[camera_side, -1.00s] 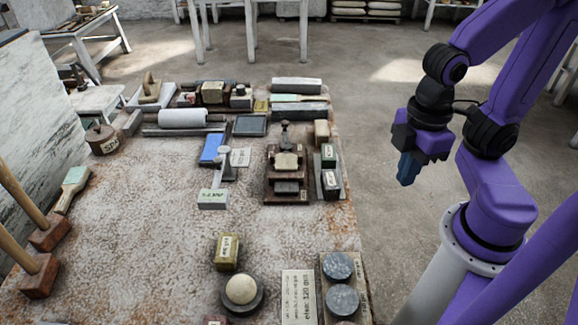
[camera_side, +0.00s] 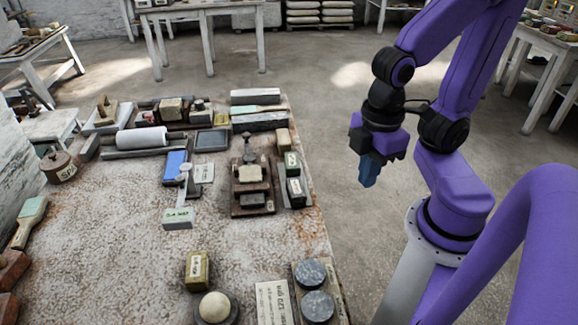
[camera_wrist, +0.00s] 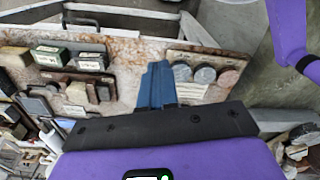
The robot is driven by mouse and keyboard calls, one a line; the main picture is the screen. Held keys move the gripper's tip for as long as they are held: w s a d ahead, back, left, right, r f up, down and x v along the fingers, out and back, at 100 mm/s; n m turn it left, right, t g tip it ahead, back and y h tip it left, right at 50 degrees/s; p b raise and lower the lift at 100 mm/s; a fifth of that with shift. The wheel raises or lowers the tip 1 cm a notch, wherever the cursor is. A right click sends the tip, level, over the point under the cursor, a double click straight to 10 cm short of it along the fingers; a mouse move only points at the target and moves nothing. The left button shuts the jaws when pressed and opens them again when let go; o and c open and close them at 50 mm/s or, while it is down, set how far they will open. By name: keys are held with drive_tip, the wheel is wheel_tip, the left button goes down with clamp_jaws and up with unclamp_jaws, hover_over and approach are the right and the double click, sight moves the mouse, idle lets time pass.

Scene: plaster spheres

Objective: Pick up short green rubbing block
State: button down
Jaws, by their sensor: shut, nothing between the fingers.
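A short dark green block (camera_side: 291,161) with a pale label lies near the right edge of the worktable, beside a longer black block (camera_side: 296,187). The green block also shows at the upper left of the wrist view (camera_wrist: 50,56), with the black block (camera_wrist: 91,61) to its right. My gripper (camera_side: 369,180) hangs in the air off the table's right side, apart from the green block. Its blue fingers point down, are shut together and hold nothing. They show in the middle of the wrist view (camera_wrist: 157,85).
A brown stand with small blocks (camera_side: 252,198) is left of the green block. A pale green block (camera_side: 178,219) and an olive block (camera_side: 197,270) lie farther left and nearer. Grey discs (camera_side: 311,272) sit on a board at the front right. Open floor lies beneath my gripper.

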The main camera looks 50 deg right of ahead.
idle(0.3)
drive_tip(key=c, duration=0.5)
unclamp_jaws()
drive_tip(key=n, duration=1.4)
hover_over(292, 160)
wheel_tip(292, 160, down, 18)
